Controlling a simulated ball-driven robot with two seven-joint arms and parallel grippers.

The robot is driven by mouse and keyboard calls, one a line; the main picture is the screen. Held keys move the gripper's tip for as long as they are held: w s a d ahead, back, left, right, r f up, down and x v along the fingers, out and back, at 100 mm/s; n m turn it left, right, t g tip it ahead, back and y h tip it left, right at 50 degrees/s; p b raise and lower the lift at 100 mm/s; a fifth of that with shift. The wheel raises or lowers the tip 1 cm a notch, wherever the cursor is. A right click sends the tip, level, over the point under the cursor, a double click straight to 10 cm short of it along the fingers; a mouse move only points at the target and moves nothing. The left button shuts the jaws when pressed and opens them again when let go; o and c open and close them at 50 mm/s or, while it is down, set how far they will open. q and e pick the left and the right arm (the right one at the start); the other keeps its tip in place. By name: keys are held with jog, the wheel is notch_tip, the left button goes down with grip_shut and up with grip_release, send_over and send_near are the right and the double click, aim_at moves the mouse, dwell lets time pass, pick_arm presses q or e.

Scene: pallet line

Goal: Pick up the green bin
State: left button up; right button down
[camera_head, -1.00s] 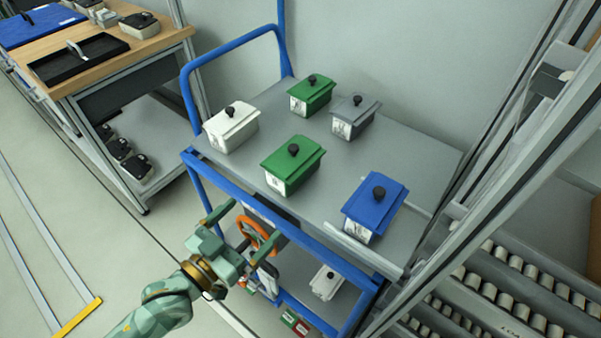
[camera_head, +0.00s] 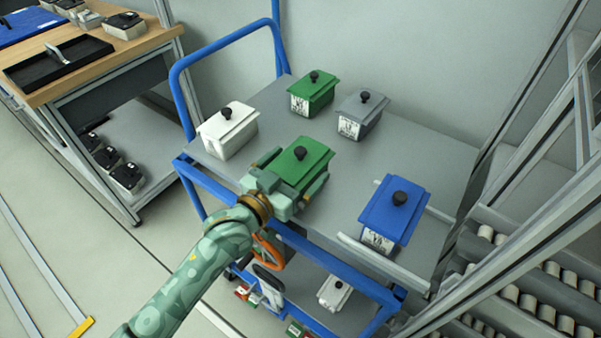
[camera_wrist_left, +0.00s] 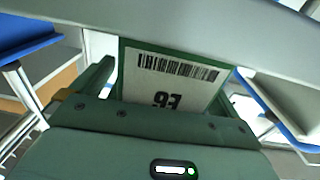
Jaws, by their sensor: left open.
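Two green bins with black lid knobs stand on the grey top of a blue-framed cart. The nearer green bin (camera_head: 303,160) is in the middle of the cart top; the other green bin (camera_head: 313,93) is at the back. My left gripper (camera_head: 293,176) is open, its fingers on either side of the nearer green bin. In the left wrist view that bin's white label (camera_wrist_left: 170,80), with a barcode and a number, sits between the spread fingers. Whether the fingers touch the bin cannot be told. My right gripper is not in view.
A white bin (camera_head: 228,130), a grey bin (camera_head: 361,114) and a blue bin (camera_head: 395,211) share the cart top (camera_head: 345,160). The blue cart handle (camera_head: 181,78) rises at the left. A roller conveyor (camera_head: 540,290) lies at the lower right.

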pick_arm(q)
jog(key=shift+r, duration=0.1)
jog(key=shift+c, duration=0.3)
jog(key=c, duration=0.8)
jog(key=shift+c, duration=0.2)
